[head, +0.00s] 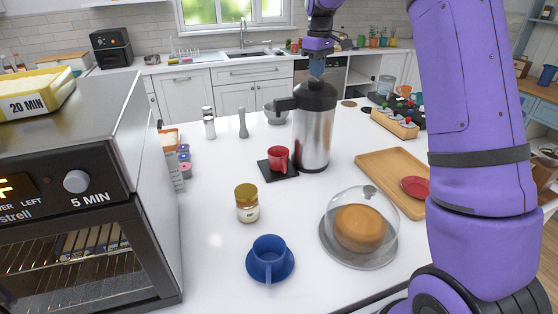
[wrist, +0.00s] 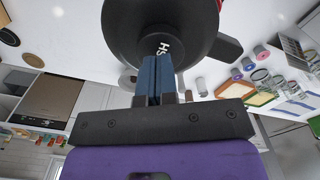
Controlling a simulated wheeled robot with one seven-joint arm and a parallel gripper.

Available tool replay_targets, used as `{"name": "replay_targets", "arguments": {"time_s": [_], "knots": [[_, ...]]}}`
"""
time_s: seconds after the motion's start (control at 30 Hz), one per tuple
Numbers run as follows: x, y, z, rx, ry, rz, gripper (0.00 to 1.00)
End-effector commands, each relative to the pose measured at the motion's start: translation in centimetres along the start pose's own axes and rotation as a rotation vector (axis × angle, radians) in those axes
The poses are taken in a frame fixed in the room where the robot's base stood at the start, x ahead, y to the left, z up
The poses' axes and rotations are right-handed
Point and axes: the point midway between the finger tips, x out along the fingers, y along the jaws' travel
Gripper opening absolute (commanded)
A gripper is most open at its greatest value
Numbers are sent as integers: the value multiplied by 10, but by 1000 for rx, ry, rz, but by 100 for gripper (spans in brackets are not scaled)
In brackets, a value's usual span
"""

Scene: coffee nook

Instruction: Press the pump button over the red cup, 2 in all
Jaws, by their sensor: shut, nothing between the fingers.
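The pump pot (head: 312,130) is a steel cylinder with a black top and a spout to the left. The red cup (head: 279,158) stands upright on a black square mat (head: 266,171), below the spout. My gripper (head: 316,70) is shut and empty, pointing down right over the pot's top. In the wrist view its blue fingertips (wrist: 156,62) lie over the round black pump button (wrist: 150,25), hiding part of its white lettering; "SH" shows. I cannot tell whether the tips touch the button. A sliver of red shows at the wrist view's top edge.
A glass-domed cake (head: 361,226), a wooden tray (head: 385,172), a blue cup (head: 268,258), a gold-lidded jar (head: 247,203) and a toaster oven (head: 80,190) share the white counter. A grey pepper mill (head: 243,122) stands left of the pot. Counter between jar and dome is clear.

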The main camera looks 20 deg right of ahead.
Motion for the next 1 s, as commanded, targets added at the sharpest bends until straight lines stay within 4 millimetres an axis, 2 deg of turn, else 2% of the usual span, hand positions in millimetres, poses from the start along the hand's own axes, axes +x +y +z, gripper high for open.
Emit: {"name": "replay_targets", "arguments": {"time_s": [1.0], "knots": [[26,0,0,0,0,0,0]]}}
